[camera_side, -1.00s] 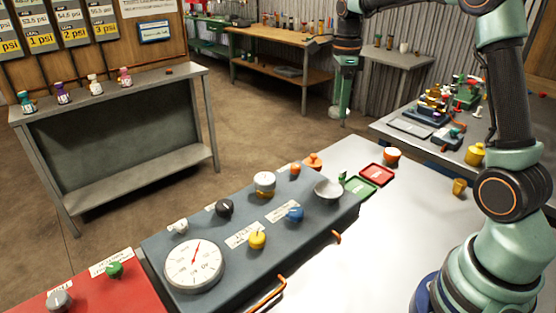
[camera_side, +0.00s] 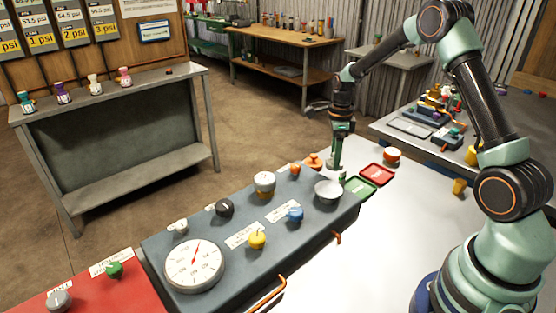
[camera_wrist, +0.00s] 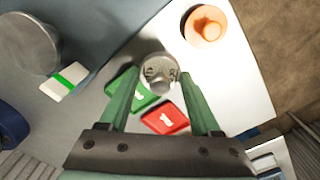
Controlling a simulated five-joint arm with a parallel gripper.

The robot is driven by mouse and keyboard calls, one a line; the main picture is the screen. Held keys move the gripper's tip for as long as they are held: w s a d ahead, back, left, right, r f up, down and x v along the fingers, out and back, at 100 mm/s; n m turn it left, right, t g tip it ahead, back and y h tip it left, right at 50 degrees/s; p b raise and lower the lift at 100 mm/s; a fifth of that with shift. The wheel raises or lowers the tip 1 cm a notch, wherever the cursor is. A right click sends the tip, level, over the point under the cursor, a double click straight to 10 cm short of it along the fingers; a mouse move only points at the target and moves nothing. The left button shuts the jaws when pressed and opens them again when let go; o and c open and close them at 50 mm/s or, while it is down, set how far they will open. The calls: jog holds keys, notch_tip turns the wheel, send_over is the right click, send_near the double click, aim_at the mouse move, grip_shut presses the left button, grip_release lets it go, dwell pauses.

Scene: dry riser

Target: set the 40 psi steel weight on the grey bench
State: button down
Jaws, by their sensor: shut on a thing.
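My gripper (camera_side: 336,168) points straight down just behind the far right end of the blue-grey console. In the wrist view my gripper (camera_wrist: 160,82) has its green fingers shut on a small round steel weight (camera_wrist: 160,70) with a knob. Marks show on the weight's top, but I cannot read them. In the side view the weight is mostly hidden by the fingers and console. The pale grey bench (camera_side: 420,215) lies under and to the right of my gripper. I cannot tell whether the weight touches it.
The bench's right part is mostly clear.

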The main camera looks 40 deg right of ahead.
jog(key=shift+f, duration=2.25)
jog(key=shift+c, duration=1.8)
grip_release()
jog(key=shift+f, duration=0.15)
